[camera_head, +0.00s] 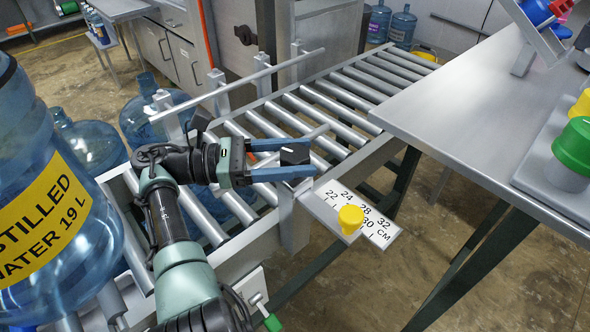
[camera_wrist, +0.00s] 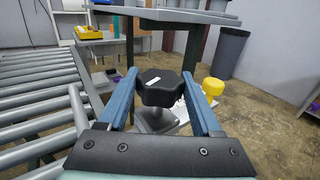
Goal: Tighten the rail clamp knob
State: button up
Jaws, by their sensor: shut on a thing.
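The black rail clamp knob (camera_head: 295,154) sits at the near side of the roller conveyor, on top of a grey post (camera_head: 291,215). My gripper (camera_head: 312,158) reaches it from the left with its two blue fingers on either side. In the wrist view the lobed knob (camera_wrist: 160,86) lies between the fingertips of my gripper (camera_wrist: 160,88), with a small white mark on its top. The fingers are shut on the knob. A grey scale plate (camera_head: 382,232) with the numbers 22, 24, 28, 32 and 30 and "CM" lies to the right of the post.
A guide rail (camera_head: 240,84) runs along the conveyor's far side. A grey table (camera_head: 470,120) is at the right. A large blue water jug (camera_head: 40,200) stands at the left.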

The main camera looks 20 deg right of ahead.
jog(key=shift+m+g+y+b, duration=0.5)
jog(key=shift+g+b, duration=0.4)
jog(key=shift+b, duration=0.65)
jog(key=shift+d, duration=0.1)
jog(key=o, duration=1.4)
jog(key=shift+c, duration=0.2)
jog(key=shift+r, duration=0.1)
